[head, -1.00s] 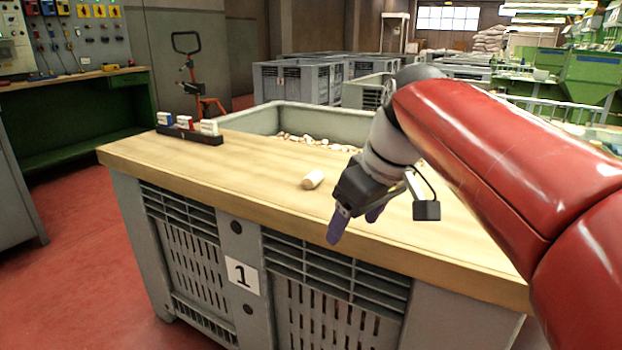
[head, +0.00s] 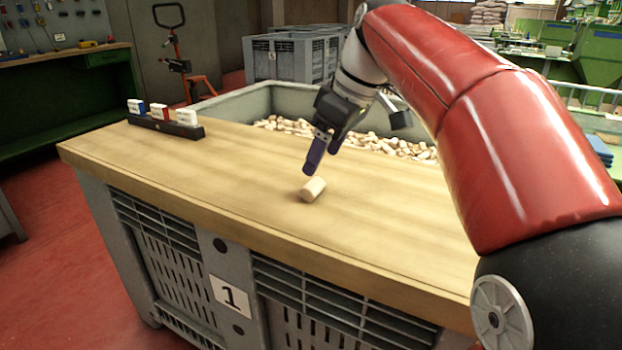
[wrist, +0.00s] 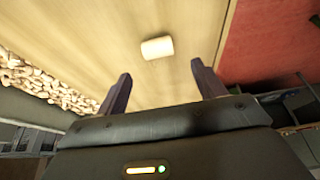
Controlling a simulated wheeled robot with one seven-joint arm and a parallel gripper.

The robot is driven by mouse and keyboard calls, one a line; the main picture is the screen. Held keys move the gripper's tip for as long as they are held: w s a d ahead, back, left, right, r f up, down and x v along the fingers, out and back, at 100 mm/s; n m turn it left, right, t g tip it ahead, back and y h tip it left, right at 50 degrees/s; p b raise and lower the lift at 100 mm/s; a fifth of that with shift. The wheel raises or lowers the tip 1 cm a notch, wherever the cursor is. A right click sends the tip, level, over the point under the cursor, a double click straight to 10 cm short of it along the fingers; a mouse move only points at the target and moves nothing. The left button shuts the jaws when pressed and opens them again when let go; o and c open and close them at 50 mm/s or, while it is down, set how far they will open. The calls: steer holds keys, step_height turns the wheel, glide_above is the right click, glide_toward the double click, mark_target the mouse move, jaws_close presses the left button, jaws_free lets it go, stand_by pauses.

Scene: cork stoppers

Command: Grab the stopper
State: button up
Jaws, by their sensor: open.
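A pale cork stopper (head: 313,189) lies on its side on the wooden board (head: 200,170) on top of the bin. It also shows in the wrist view (wrist: 157,47), ahead of the fingertips and roughly between their lines. My gripper (head: 313,160) is just above and behind the stopper in the head view, pointing down. In the wrist view its two dark fingers (wrist: 160,80) are spread apart with nothing between them. The fingers do not touch the stopper.
The grey bin (head: 262,97) behind the board holds many loose corks (head: 385,143). A black holder with small blue, red and white boxes (head: 165,124) stands at the board's far left. The board around the stopper is clear.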

mark_target(311, 182)
steer(key=b+x, duration=0.1)
steer(key=x, duration=0.6)
steer(key=shift+w+f, duration=0.1)
steer(key=c, duration=1)
steer(key=shift+c, duration=0.2)
